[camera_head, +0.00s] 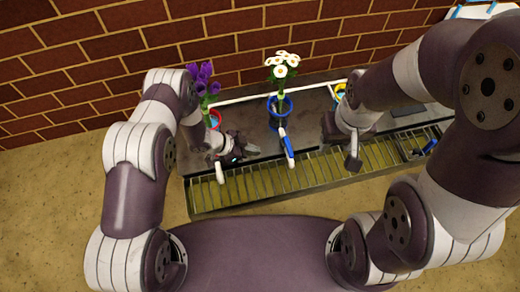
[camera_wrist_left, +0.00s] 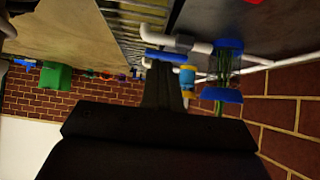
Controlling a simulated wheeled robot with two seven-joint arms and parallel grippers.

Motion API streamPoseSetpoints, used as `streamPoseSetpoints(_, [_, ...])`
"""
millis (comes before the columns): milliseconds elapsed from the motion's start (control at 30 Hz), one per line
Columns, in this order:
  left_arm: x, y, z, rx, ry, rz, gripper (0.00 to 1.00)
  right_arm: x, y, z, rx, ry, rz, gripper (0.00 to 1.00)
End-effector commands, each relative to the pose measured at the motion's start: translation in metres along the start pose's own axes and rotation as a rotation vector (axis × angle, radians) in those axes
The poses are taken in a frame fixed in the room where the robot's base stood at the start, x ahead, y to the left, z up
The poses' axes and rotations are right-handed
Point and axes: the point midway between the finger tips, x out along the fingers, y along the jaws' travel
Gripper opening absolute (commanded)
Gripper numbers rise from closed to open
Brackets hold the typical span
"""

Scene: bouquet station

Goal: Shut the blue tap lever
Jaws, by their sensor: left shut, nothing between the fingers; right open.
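The blue tap lever (camera_head: 287,146) lies lengthwise along its white spout, pointing towards the front of the counter. It also shows in the left wrist view (camera_wrist_left: 166,55), just beyond my fingertips. My left gripper (camera_head: 252,150) is shut and empty, to the left of the blue lever, with a small gap between them in the head view. Its dark fingers (camera_wrist_left: 160,85) also show in the left wrist view. My right gripper (camera_head: 349,150) is over the counter to the right of the blue tap, open; its fingers are partly hidden by its own wrist.
A red pot (camera_head: 211,119) with purple flowers is behind my left gripper. A yellow container (camera_head: 340,91) is partly hidden by my right arm. A slatted drain grate (camera_head: 262,186) runs along the front.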

Motion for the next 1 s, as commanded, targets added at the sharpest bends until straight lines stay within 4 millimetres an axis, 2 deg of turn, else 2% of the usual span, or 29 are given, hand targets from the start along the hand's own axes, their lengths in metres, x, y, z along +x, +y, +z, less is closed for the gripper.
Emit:
streamPoseSetpoints(33, [0.016, 0.001, 0.006, 0.002, 0.0, 0.002, 0.0, 0.014, 0.0, 0.002, 0.0, 0.0, 0.0, 0.46])
streamPoseSetpoints(100, [0.032, 0.001, 0.006, 0.003, 0.0, 0.002, 0.0, 0.023, 0.0, 0.003, 0.0, 0.0, 0.0, 0.46])
streamPoseSetpoints(333, [0.081, 0.0, 0.006, 0.002, 0.0, 0.0, 0.0, 0.052, 0.0, 0.006, 0.0, 0.0, 0.0, 0.46])
streamPoseSetpoints(400, [0.09, -0.001, -0.004, 0.004, 0.001, 0.0, 0.0, 0.058, 0.0, 0.007, 0.0, -0.001, 0.0, 0.46])
streamPoseSetpoints(633, [0.105, 0.0, -0.023, 0.001, -0.001, -0.001, 0.0, 0.069, 0.0, 0.008, 0.0, 0.0, 0.0, 0.46])
streamPoseSetpoints(1000, [0.105, 0.0, -0.026, -0.001, -0.001, -0.001, 0.0, 0.069, 0.0, 0.008, 0.0, 0.0, 0.0, 0.46])
